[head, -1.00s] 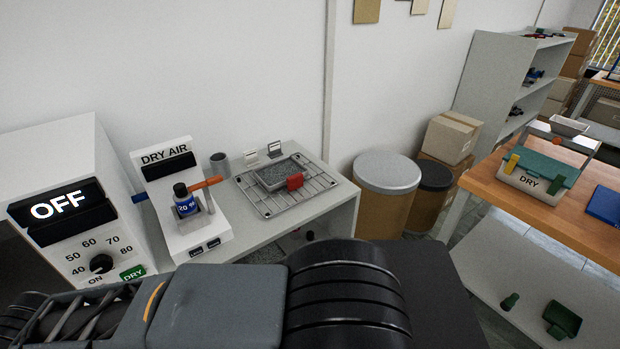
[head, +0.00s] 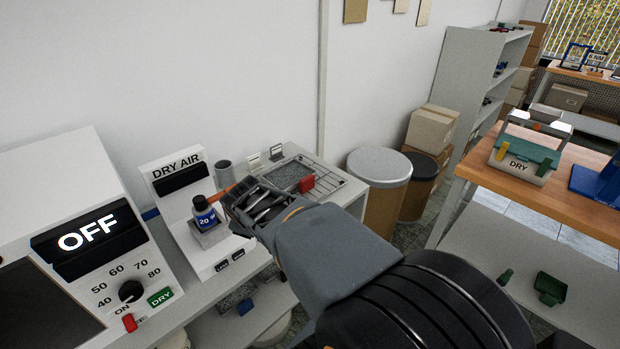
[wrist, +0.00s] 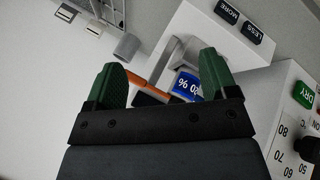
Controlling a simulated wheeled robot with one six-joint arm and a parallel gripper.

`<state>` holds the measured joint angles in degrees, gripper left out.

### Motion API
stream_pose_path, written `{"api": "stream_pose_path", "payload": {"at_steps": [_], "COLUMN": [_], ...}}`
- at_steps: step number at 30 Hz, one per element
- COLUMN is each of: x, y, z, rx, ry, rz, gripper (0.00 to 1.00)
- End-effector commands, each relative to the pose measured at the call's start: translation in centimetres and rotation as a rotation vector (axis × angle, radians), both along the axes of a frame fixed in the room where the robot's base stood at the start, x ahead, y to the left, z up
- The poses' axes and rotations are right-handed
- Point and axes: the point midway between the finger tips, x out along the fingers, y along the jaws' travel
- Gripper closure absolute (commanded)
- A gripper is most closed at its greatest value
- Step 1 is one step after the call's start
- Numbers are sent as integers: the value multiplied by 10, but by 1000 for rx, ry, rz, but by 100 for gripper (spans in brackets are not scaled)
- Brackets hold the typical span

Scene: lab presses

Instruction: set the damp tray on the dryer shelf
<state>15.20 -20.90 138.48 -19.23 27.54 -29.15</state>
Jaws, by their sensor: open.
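A tray of grey granules (head: 286,175) with a red grip tab (head: 306,184) sits on a wire rack on the bench, partly behind my arm. Another grey tray (head: 232,299) with a blue tab lies on the shelf below the bench. The dryer (head: 82,242) at the left reads OFF and has a dark window; its inner shelf cannot be made out. My gripper (head: 234,206) is open and empty beside the DRY AIR unit (head: 178,178). In the wrist view, its green fingers (wrist: 161,76) are apart, with a blue "20 %" bottle (wrist: 187,85) beyond them.
The bottle also shows in the head view (head: 204,212), upright on the DRY AIR unit, with an orange handle near it. A grey cup (head: 224,171) stands behind. Drums (head: 378,165) are right of the bench. A wooden table (head: 545,200) holds a DRY caddy (head: 523,160).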

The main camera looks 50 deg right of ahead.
Motion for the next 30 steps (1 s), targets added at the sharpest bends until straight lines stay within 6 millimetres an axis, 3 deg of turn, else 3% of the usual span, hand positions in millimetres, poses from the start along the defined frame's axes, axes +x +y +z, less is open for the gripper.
{"api": "stream_pose_path", "payload": {"at_steps": [1,4,6,9,12,17,23,26,30], "x": [13,34,39,34,18,-15,-44,-40,-18], "y": [-40,-112,-155,-204,-237,-262,-268,-268,-269], "z": [7,17,20,16,5,-16,-32,-38,-48], "rx": [-154,-517,-753,-1048,-1288,-1571,-1767,-1808,-1824], "ry": [1,40,93,175,232,252,221,209,203], "rz": [94,374,577,861,1116,1415,1591,1624,1635], "gripper": [16,7,6,6,6,6,6,6,6]}}
